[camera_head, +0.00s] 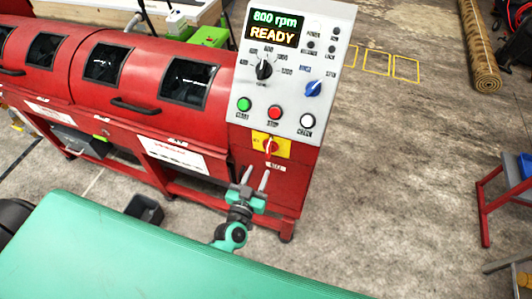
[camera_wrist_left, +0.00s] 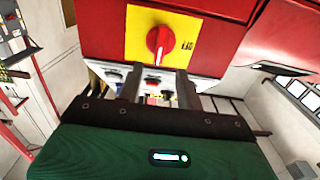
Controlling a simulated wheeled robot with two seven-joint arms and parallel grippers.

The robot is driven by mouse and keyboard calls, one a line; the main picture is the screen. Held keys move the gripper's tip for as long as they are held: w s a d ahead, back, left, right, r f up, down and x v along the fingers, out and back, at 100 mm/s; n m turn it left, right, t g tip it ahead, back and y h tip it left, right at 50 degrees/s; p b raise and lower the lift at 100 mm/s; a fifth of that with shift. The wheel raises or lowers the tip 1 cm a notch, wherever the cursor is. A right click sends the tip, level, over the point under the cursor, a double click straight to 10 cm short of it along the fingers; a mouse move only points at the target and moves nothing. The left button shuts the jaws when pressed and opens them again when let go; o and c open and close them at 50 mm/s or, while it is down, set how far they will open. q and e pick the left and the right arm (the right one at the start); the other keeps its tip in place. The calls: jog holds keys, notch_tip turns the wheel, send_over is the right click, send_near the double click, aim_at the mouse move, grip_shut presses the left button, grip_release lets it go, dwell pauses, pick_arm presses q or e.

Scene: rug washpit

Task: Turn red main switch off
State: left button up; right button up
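The red main switch (camera_head: 271,146) is a rotary knob on a yellow plate, low on the grey and red control end of the machine. In the left wrist view the switch (camera_wrist_left: 160,40) stands beyond the fingertips, with its grip bar roughly upright in the picture. My left gripper (camera_head: 256,172) is just below and in front of the switch in the head view. Its two fingers (camera_wrist_left: 159,84) are spread apart with nothing between them, and I see no contact with the knob. My right gripper is not in view.
The control panel (camera_head: 290,75) above carries a display reading "800 rpm READY", a black dial, a blue knob and push buttons. A dark bin (camera_head: 145,210) is on the floor. A red-framed stand (camera_head: 485,205) is at right. Open floor (camera_head: 390,170) lies between.

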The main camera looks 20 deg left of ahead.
aim_at(267, 152)
pick_arm(q)
jog(key=w+p, duration=0.1)
jog(key=w, duration=0.7)
jog(key=shift+w+d, duration=0.1)
jog(key=shift+d, duration=0.05)
grip_shut()
